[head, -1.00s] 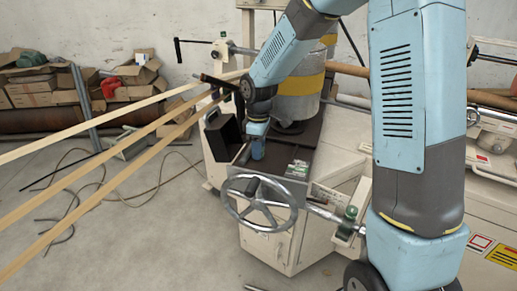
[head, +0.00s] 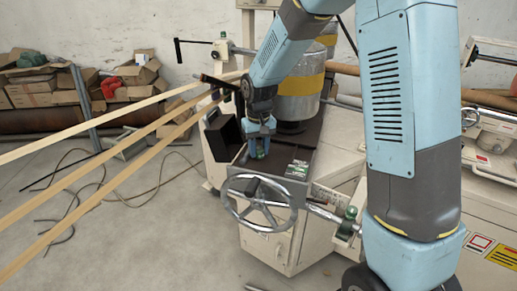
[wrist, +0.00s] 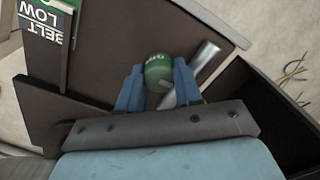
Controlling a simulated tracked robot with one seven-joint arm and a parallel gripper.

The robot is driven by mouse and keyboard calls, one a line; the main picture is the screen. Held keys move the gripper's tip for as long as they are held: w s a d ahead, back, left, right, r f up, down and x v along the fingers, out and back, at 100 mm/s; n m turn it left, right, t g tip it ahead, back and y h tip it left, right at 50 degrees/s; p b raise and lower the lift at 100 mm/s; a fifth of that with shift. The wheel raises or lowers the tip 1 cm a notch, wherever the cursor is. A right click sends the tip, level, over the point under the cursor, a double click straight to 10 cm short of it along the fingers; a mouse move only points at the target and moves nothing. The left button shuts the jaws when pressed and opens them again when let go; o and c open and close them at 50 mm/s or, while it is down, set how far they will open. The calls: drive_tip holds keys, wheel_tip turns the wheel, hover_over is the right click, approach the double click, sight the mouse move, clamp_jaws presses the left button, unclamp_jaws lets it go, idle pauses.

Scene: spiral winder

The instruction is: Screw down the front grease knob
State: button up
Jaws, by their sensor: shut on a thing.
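A green round-topped knob (wrist: 158,72) with pale lettering sits between the two blue fingers of my gripper (wrist: 158,88) in the wrist view. The fingers are shut on its sides. In the head view my gripper (head: 259,150) points down at the dark top of the machine, behind the handwheel, with a bit of the green knob (head: 260,154) showing between its fingers. The knob's lower part and stem are hidden.
A large metal handwheel (head: 260,204) stands in front of the machine top. A black box (head: 223,137) is left of my gripper, and a silver cylinder with a yellow band (head: 300,85) stands behind. Another green knob (head: 349,214) is at the right. Long wooden strips (head: 110,165) run in from the left.

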sight(260, 148)
drive_tip(key=m, duration=0.4)
drive_tip(key=shift+w+d+r+m, duration=0.1)
drive_tip(key=shift+w+m, duration=0.05)
drive_tip(key=shift+m, duration=0.15)
drive_tip(key=m, duration=0.3)
drive_tip(key=shift+m, duration=0.4)
drive_tip(key=m, duration=0.4)
drive_tip(key=shift+d, duration=0.1)
drive_tip(key=shift+d+m, duration=0.1)
drive_tip(key=shift+m, duration=1.6)
drive_tip(key=o, duration=1)
drive_tip(key=shift+o, duration=0.2)
wheel_tip(260, 148, up, 14)
drive_tip(key=shift+f, duration=0.2)
